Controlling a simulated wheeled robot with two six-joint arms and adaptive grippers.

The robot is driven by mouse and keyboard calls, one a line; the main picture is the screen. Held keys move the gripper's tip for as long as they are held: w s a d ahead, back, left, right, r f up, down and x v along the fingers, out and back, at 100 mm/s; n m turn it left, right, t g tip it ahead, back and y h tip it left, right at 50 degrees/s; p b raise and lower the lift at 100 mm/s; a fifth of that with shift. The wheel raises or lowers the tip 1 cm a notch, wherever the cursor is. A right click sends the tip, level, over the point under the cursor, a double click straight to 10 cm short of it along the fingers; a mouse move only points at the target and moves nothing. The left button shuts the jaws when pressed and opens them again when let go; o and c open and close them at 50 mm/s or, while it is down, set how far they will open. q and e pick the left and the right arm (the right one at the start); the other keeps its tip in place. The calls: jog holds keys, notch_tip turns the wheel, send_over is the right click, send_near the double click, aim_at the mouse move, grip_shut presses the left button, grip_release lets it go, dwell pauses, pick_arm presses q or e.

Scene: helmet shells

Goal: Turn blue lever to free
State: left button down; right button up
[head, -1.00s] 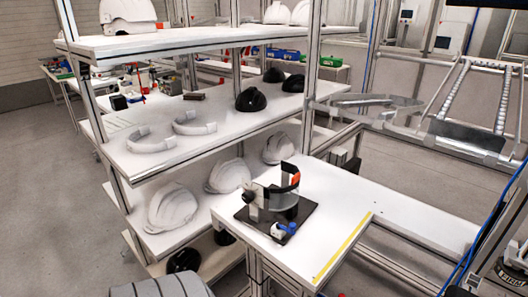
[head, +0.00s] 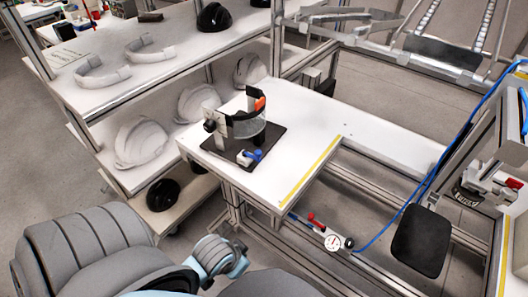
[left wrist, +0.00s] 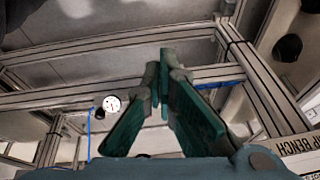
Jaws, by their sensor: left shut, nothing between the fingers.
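My left gripper's fingers do not show in the head view. My right gripper is in neither view.
A shelf rack (head: 150,88) with helmet shells stands left of the bench. A round gauge (head: 332,241) and a red handle (head: 313,219) sit below the bench, with a blue hose (head: 405,205) running up right. The bench's right part is clear.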

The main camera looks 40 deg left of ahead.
pick_arm(q)
jog(key=w+a+r+t, duration=0.2)
jog(key=w+a+r, duration=0.2)
jog(key=w+r, duration=0.4)
jog(key=w+a+r+t+h, duration=0.1)
jog(key=w+a+r, duration=0.4)
jog(key=r, duration=0.5)
jog(key=w+a+r+t, duration=0.2)
jog(key=w+a+r, duration=0.1)
jog(key=w+r, duration=0.6)
jog(key=s+f+b+x, duration=0.1)
jog(key=b+x, duration=0.1)
jog(key=x, duration=0.8)
jog(key=s, duration=0.3)
jog(key=shift+s+d+r, duration=0.15)
jog(key=shift+s, duration=0.25)
